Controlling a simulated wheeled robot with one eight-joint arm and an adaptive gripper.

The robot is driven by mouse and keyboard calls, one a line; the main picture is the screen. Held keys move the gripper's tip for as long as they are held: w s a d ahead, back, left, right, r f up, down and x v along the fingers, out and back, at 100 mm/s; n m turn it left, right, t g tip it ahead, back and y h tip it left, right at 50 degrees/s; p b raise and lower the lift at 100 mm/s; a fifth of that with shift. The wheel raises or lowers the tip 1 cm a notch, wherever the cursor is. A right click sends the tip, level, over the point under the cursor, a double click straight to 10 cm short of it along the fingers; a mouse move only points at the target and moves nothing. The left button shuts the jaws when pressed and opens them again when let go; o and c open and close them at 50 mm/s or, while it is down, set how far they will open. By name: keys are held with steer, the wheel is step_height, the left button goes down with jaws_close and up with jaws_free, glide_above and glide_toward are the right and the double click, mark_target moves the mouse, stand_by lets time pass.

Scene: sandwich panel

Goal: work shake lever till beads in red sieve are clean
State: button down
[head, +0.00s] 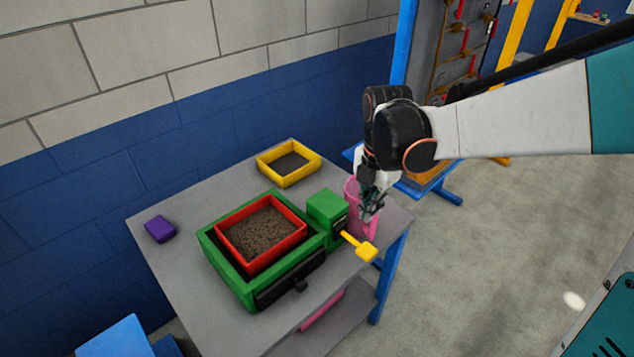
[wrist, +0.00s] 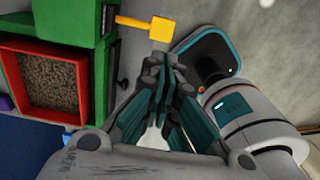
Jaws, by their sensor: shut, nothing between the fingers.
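The red sieve (head: 303,232) sits in a green frame (head: 226,275) on the grey table. It is filled with brownish material; I cannot tell beads from dirt in it. The sieve also shows at the left of the wrist view (wrist: 83,92). The yellow shake lever (head: 366,251) sticks out from the green box (head: 327,206) at the frame's right side. In the wrist view the lever (wrist: 161,28) lies just beyond my fingertips, apart from them. My gripper (head: 369,208) is shut and empty, above the table's right side, near the green box and lever.
A yellow tray (head: 310,171) with dark contents stands at the back. A purple block (head: 160,229) lies at the left. A pink container (head: 352,190) stands behind my gripper. A black drawer front (head: 270,294) with a knob faces the table's front.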

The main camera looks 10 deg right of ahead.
mark_target(363, 253)
step_height(363, 253, down, 14)
steer(key=b, duration=0.5)
stand_by(0.4)
